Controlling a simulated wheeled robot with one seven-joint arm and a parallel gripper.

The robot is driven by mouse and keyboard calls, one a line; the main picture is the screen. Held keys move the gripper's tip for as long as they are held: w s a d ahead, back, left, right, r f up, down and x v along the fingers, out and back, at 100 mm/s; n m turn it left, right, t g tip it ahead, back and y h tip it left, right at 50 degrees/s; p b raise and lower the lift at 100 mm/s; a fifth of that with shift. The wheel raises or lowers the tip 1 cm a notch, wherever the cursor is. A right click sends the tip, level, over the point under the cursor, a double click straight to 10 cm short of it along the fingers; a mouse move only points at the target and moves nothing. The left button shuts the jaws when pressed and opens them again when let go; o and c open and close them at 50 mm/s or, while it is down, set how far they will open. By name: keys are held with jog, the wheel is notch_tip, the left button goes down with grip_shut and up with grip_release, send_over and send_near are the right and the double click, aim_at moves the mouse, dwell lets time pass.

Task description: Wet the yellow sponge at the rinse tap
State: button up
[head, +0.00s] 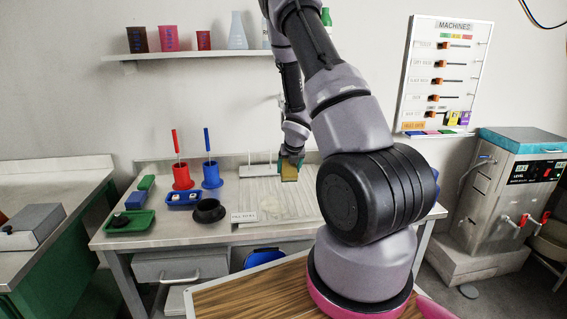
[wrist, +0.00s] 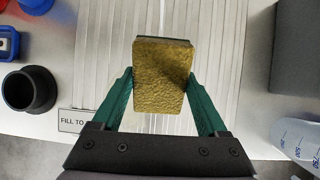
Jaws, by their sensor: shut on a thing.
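The yellow sponge (wrist: 163,75) is held between the green fingers of my gripper (wrist: 161,86). It has a mottled mustard face and a thin dark layer along its far edge. In the head view the sponge (head: 289,173) hangs below my gripper (head: 290,163), above the ribbed pale drainboard (head: 265,200). The ribbed surface also shows beneath the sponge in the wrist view. I cannot make out the rinse tap clearly; my arm covers part of the area behind the board. I cannot tell whether the sponge is wet.
A black cup (head: 209,212), a red holder (head: 182,177), a blue holder (head: 212,176) and a green tray (head: 130,222) stand left of the board. A "FILL TO" label (wrist: 71,121) lies at its edge. A clear bottle (wrist: 297,138) stands at right in the wrist view.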

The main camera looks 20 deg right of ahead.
aim_at(291, 172)
jog(key=shift+s+a+r, duration=0.25)
jog(key=shift+s+r, duration=0.75)
jog(key=shift+s, duration=0.25)
jog(key=shift+s+a+r, duration=0.2)
jog(key=shift+s+r, duration=0.8)
jog(key=shift+s, duration=0.2)
